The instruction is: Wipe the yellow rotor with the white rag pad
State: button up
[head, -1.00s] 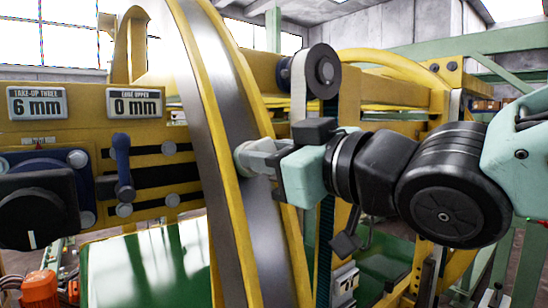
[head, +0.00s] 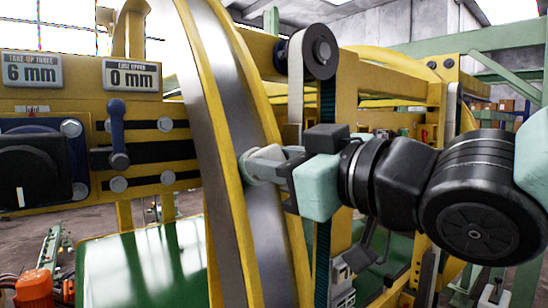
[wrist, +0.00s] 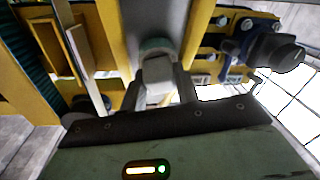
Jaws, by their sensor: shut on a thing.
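The yellow rotor (head: 236,197) is a large ring with yellow rims and a grey metal inner band, curving through the middle of the head view. In the wrist view the pad (wrist: 156,44) shows as a round grey-green edge before the band. My gripper (head: 275,168) comes from the right, through the ring's open side, shut on the pad's light grey holder. The wrist view also shows my gripper (wrist: 160,90) around the holder.
A yellow panel with a blue lever (head: 118,135) and black knob (head: 35,168) stands left. A belt pulley (head: 318,50) sits above my wrist. A green plate (head: 140,265) lies below. Yellow frame beams (head: 345,100) stand close behind my arm.

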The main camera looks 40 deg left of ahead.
notch_tip(320, 180, down, 6)
jog(key=d+b, duration=0.2)
jog(key=b, duration=0.2)
jog(key=shift+s+d, duration=0.2)
jog(key=shift+s, duration=0.1)
jog(key=shift+r, duration=0.1)
jog(key=s+d+r+p, duration=0.1)
jog(key=d+r+p, duration=0.1)
jog(key=d, duration=0.3)
jog(key=shift+s+d+r+p, duration=0.2)
jog(key=shift+s+p, duration=0.1)
jog(key=shift+p, duration=0.1)
jog(key=shift+d, duration=0.1)
